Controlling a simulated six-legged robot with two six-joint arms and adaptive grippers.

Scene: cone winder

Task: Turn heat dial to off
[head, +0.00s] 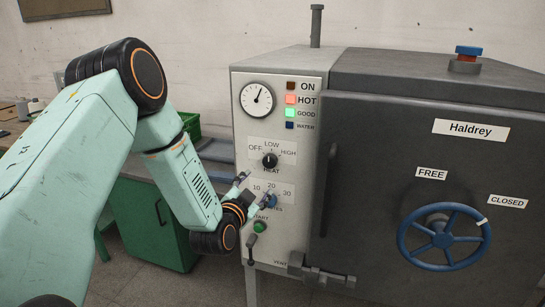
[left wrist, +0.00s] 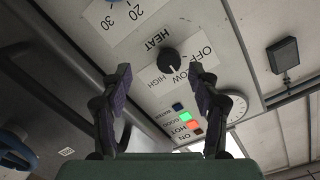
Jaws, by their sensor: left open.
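The heat dial (head: 270,160) is a black round knob on the pale control panel (head: 252,127), with OFF at its left, LOW above and HIGH at its right. Its white mark appears to point up, towards LOW. In the left wrist view the heat dial (left wrist: 168,60) shows between the fingers, further out than the tips. My left gripper (head: 256,187) is open and empty, just below the heat dial and in front of the minutes dial. Its two fingers also show in the left wrist view (left wrist: 160,72), apart from the dial. My right gripper is not in view.
A blue minutes dial (head: 271,201), partly hidden by my gripper, and a green START button (head: 260,227) sit below. A small lever (head: 251,243) hangs lower. The dark door (head: 370,160) with a blue handwheel (head: 444,237) is at right. HOT and GOOD lamps are lit.

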